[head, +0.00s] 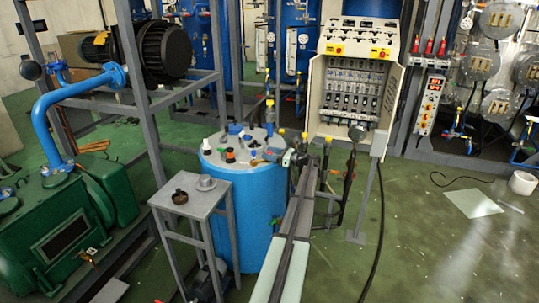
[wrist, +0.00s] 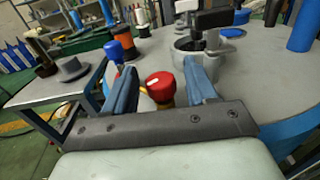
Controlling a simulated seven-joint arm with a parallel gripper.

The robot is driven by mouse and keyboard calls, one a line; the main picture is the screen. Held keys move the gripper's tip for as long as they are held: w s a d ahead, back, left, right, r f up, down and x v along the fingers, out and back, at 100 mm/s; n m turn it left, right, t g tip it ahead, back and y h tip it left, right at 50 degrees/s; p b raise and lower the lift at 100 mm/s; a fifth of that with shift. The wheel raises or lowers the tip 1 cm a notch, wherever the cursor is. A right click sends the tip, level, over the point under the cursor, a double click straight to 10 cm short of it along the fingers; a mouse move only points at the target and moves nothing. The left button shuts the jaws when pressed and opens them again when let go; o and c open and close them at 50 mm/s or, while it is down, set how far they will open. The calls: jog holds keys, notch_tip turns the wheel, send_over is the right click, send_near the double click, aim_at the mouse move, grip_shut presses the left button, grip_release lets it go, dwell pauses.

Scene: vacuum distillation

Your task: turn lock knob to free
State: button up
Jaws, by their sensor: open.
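In the wrist view a red-topped knob (wrist: 160,84) on a brass-coloured stem sits between the two blue-grey fingers of my gripper (wrist: 161,75), with gaps at both sides. I cannot tell for certain that it is the lock knob. My gripper is open and holds nothing. A knob with a blue cap (wrist: 117,47) stands just beyond the left finger. In the head view my gripper (head: 290,158) is at the right rim of the blue drum (head: 230,220); the red knob is not clearly visible there.
The drum's grey lid carries several fittings, including a round metal clamp with a black handle (wrist: 205,32) beyond the right finger. A small grey stand (head: 195,198) with a dark cup (head: 180,197) is left of the drum. An open electrical cabinet (head: 350,95) stands behind.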

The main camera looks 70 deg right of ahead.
jog(key=shift+w, duration=0.3)
jog(key=shift+c, duration=0.2)
